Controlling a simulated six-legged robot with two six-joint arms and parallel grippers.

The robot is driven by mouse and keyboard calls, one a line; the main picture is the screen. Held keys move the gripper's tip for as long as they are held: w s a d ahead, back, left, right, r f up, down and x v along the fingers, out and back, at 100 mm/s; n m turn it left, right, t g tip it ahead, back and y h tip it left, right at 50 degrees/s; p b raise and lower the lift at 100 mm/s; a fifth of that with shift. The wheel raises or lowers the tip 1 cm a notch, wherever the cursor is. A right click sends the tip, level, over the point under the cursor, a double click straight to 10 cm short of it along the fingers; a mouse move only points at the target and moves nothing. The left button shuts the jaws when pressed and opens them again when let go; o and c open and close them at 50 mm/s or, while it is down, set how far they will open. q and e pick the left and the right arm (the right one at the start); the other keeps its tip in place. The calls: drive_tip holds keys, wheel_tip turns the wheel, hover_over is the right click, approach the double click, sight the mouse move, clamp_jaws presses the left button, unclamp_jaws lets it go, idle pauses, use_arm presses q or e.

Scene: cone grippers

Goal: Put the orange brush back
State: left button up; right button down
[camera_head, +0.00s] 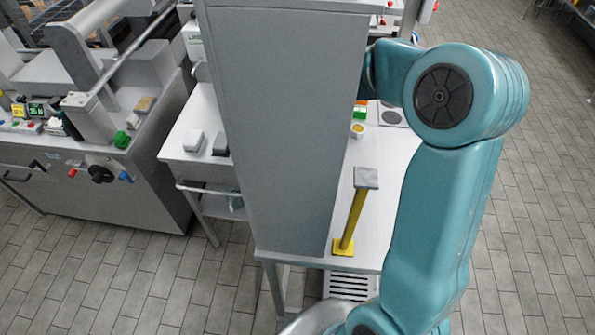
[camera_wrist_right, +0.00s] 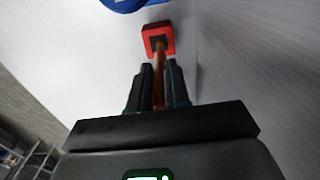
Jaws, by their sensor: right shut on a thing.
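In the right wrist view, my right gripper (camera_wrist_right: 158,75) is shut on a thin orange-brown handle, which I take for the orange brush (camera_wrist_right: 158,90). The handle runs from between the fingers to a dark centre in a red square piece (camera_wrist_right: 148,31). I cannot tell whether that piece is a holder or part of the brush. Bristles are not visible. In the head view my teal right arm reaches behind a tall grey panel, which hides the gripper and brush. My left gripper is in neither view.
The tall grey panel (camera_head: 285,130) stands on a white table (camera_head: 391,165). A yellow post with a grey top (camera_head: 354,215) stands at the table's near edge. A blue round object (camera_wrist_right: 123,4) shows in the right wrist view. A grey machine (camera_head: 130,180) stands at left.

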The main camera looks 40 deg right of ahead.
wheel_tip(320, 180, down, 4)
drive_tip(key=shift+s+r, duration=0.1)
drive_tip(key=c, duration=1.1)
unclamp_jaws()
drive_tip(key=shift+s, duration=0.1)
drive_tip(key=shift+r, duration=0.1)
wheel_tip(320, 180, up, 11)
drive_tip(key=shift+f, duration=0.1)
drive_tip(key=shift+r, duration=0.5)
